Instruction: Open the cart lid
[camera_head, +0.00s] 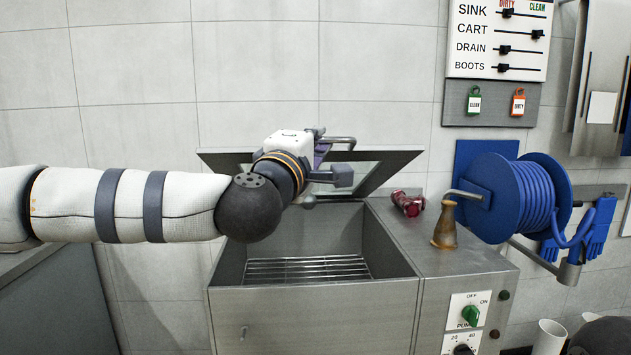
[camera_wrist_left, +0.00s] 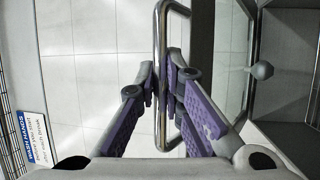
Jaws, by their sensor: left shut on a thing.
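The cart lid (camera_head: 395,168) is a grey metal frame with a glassy panel, raised and tilted up at the back of an open steel basin (camera_head: 320,300). In the left wrist view, its curved metal handle (camera_wrist_left: 161,30) stands between the purple finger pads. My left gripper (camera_head: 325,160) is shut on this handle; it also shows in the left wrist view (camera_wrist_left: 163,85). My left arm and gripper hide the left part of the lid. My right gripper is not in view.
A wire rack (camera_head: 307,269) lies in the basin. On the top at right are a red fitting (camera_head: 408,203) and a brass-coloured nozzle (camera_head: 446,226). A blue hose reel (camera_head: 520,195) is on the wall beyond. Tiled wall stands close behind the lid.

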